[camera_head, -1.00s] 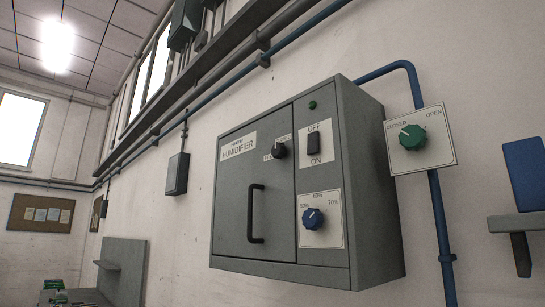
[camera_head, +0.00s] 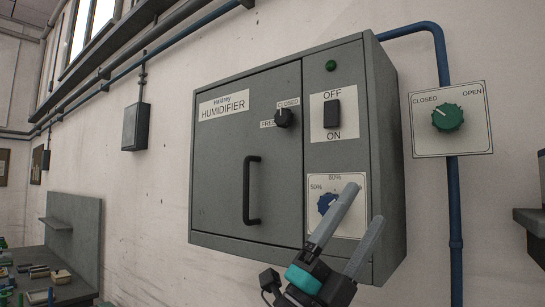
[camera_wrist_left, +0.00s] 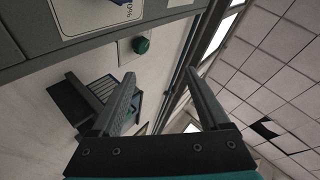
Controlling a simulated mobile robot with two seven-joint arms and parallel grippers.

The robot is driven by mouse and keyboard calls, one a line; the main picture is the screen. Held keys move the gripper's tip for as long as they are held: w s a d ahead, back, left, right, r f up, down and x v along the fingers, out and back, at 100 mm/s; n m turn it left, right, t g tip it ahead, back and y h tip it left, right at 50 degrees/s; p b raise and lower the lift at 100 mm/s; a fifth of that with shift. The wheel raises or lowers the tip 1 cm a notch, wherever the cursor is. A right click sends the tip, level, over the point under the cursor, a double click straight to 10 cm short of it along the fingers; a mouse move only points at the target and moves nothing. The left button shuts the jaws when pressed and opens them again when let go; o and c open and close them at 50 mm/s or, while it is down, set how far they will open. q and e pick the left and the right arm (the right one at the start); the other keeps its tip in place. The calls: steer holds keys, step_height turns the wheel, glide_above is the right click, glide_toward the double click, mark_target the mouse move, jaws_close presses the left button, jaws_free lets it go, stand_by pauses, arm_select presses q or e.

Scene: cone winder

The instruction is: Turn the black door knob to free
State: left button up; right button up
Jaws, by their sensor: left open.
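The black door knob (camera_head: 284,118) is on the upper right of the grey humidifier door (camera_head: 228,180), between the labels FREE and CLOSED. Which label it points to is too small to tell for sure. My left gripper (camera_head: 363,203) is open and empty. It is below and to the right of the knob, in front of the cabinet's lower right panel, and partly covers the blue humidity dial (camera_head: 326,203). Its two fingers also show in the left wrist view (camera_wrist_left: 160,95), with nothing between them. The knob does not show in the wrist view. My right gripper is not in view.
A black door handle (camera_head: 251,190) stands out below the knob. An OFF/ON switch (camera_head: 332,113) is to the knob's right. A green valve knob (camera_head: 447,118) and blue pipe (camera_head: 455,220) are right of the cabinet. The wall left of the cabinet is mostly free.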

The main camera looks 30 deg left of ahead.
mark_target(280, 118)
arm_select(q)
steer(key=s+d+r+m+g+h, duration=0.2)
steer(key=d+r+m+g+h, duration=0.15)
steer(key=m+g, duration=0.55)
steer(key=s+d+r+m+g+h, duration=0.25)
steer(key=r+m+g, duration=0.3)
steer(key=m, duration=0.65)
steer(key=s+a+r+n+t+y, duration=0.2)
steer(key=a+r+n+t+y, duration=0.25)
steer(key=a+y, duration=0.7)
steer(key=s+a+r+n+t+y, duration=0.25)
steer(key=a+r+t+y, duration=0.2)
steer(key=a+y, duration=0.65)
steer(key=w+h+p, duration=0.1)
steer(key=w, duration=0.4)
steer(key=w+h+p, duration=0.1)
steer(key=w, duration=0.4)
steer(key=w+a+h+p, duration=0.1)
steer(key=w, duration=0.5)
steer(key=shift+a+p, duration=0.1)
steer(key=shift+p, duration=0.25)
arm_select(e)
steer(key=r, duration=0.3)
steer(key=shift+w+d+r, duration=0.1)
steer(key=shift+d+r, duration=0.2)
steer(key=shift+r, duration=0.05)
arm_select(q)
steer(key=shift+c, duration=0.3)
steer(key=shift+s, duration=0.1)
jaws_close()
